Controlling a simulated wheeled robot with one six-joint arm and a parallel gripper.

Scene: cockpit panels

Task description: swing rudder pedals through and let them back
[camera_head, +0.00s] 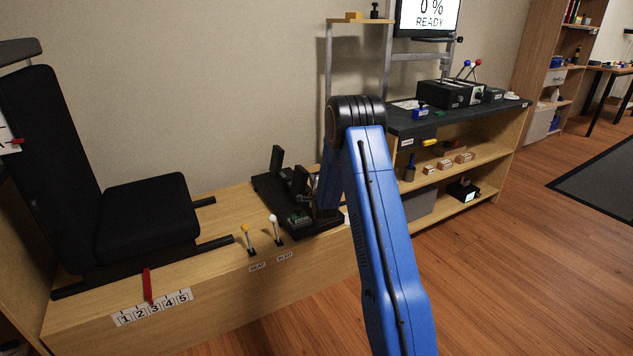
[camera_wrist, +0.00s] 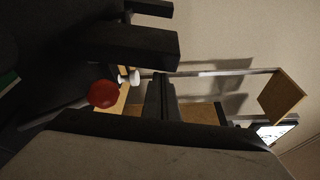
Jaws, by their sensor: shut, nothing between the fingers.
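The rudder pedals are dark upright plates on a black base (camera_head: 265,188) on the wooden platform. The farther pedal (camera_head: 277,158) stands tall, and the nearer pedal (camera_head: 299,181) is partly covered by my arm. In the wrist view a black pedal block (camera_wrist: 120,43) fills the upper left, with another dark block (camera_wrist: 150,7) above it. My gripper (camera_wrist: 160,78) is shut and empty, its dark fingers close to the pedal block; whether they touch cannot be told. In the head view the fingertips are mostly hidden among the pedals.
A black seat (camera_head: 150,215) stands left. A shelf unit (camera_head: 470,165) stands right. The monitor (camera_head: 430,15) reads 0 % READY. A red ball (camera_wrist: 103,93) shows near the fingers.

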